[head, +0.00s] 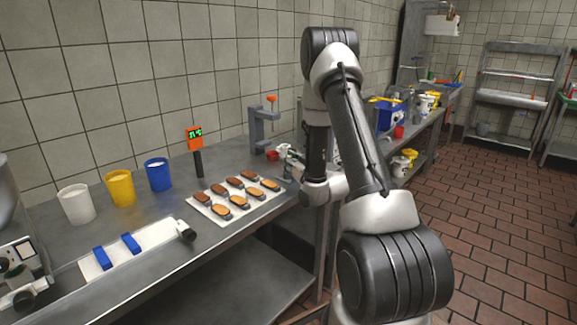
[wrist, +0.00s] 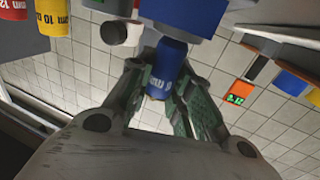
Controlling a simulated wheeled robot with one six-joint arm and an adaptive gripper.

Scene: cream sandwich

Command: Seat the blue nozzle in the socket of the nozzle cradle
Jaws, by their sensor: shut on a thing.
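My gripper (wrist: 172,74) is shut on the blue nozzle (wrist: 166,62) in the wrist view, with a green finger on each side. The nozzle carries a printed label that appears upside down. Its upper end in the picture meets a larger blue block (wrist: 172,14); I cannot tell whether they touch. A yellow piece marked 10 mm (wrist: 50,18) and a red piece marked 12 mm (wrist: 14,9) show at upper left, beside a grey fixture that may be the nozzle cradle. In the head view, my arm largely hides the gripper and nozzle; the socket cannot be made out.
A grey stand with an orange knob (head: 257,128) is near the wall. A white tray of pastries (head: 218,214) lies left of my gripper. An orange display (head: 195,138) and white, yellow and blue cups (head: 158,175) stand farther left.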

